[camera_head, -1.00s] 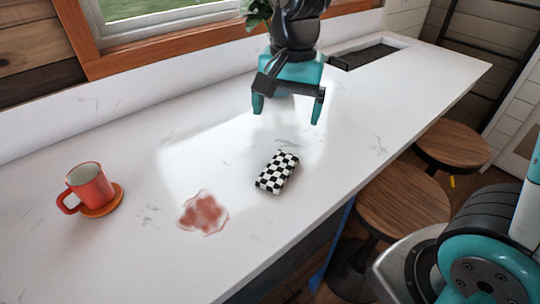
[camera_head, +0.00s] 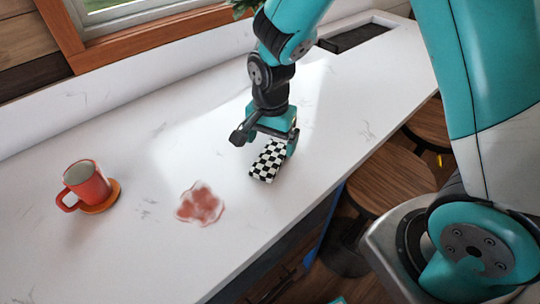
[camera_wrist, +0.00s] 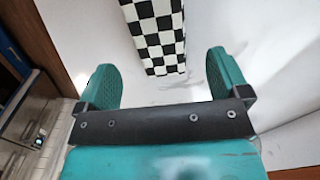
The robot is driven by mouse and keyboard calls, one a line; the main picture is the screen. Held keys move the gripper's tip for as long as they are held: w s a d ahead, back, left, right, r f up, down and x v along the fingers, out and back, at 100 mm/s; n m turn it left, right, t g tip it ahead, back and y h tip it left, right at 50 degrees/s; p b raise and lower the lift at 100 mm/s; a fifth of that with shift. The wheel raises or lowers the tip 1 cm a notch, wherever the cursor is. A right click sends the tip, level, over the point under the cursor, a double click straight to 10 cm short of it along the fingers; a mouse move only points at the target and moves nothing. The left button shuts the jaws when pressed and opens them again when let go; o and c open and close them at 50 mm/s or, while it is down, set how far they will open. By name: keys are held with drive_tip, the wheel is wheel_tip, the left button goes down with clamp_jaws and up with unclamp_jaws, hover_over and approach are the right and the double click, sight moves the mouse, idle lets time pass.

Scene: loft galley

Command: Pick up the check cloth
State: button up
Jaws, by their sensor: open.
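The check cloth (camera_head: 267,161) is a small black-and-white checkered block-like bundle lying on the white counter. My gripper (camera_head: 268,146) is right at its far end in the head view, partly hiding that end. In the wrist view, the check cloth (camera_wrist: 157,32) lies ahead of and between the two teal fingers of my gripper (camera_wrist: 160,75). The fingers are spread apart, with a gap on each side of the cloth. Nothing is held. I cannot tell exactly how high the fingertips are above the counter.
A reddish spill (camera_head: 200,204) is on the counter left of the cloth. An orange mug (camera_head: 86,183) stands on an orange coaster (camera_head: 103,201) farther left. Wooden stools (camera_head: 390,180) stand by the counter's right edge. A dark sink (camera_head: 352,38) is at the far end.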

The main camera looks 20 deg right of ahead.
sight(270, 155)
drive_tip(key=shift+w+f+p, duration=0.1)
drive_tip(key=shift+f+p, duration=0.85)
drive_tip(key=shift+f, duration=1.4)
drive_tip(key=c, duration=1.1)
wheel_tip(270, 155, up, 20)
drive_tip(key=b, duration=0.4)
